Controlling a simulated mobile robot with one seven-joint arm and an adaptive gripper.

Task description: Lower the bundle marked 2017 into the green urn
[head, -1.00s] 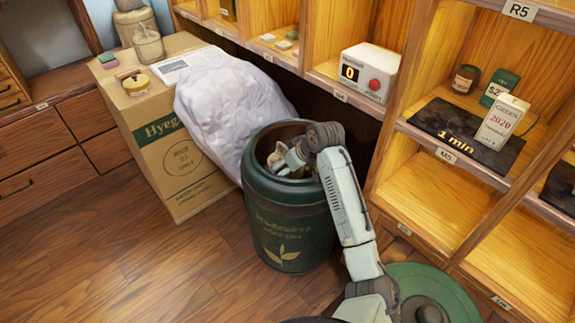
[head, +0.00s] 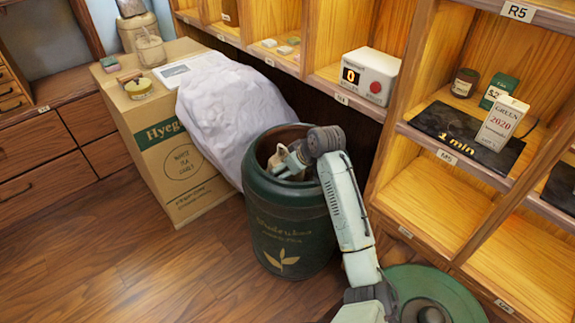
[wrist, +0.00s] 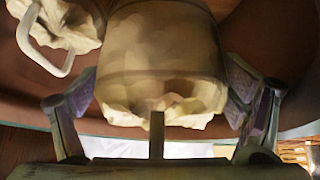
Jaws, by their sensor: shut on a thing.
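The green urn (head: 290,228) stands open on the floor, with gold lettering and a leaf mark. My arm bends over its rim, and my gripper (head: 290,160) is inside its mouth. In the wrist view my gripper (wrist: 160,82) is shut on a cream wrapped bundle (wrist: 163,50), with one finger on each side. No year mark shows on the bundle, so I cannot read 2017. A cream patch beside the gripper shows in the head view. Another cream bundle (wrist: 66,20) with a pale loop lies close to the held one, at upper left. The urn's bottom is hidden.
A white cloth-like sack (head: 225,105) lies against a carton (head: 165,150) left of the urn. Wooden shelves (head: 440,195) stand to the right, with a counter box (head: 369,76) showing 0 and a black "1 min" mat (head: 450,128). A green lid (head: 455,290) lies on the floor.

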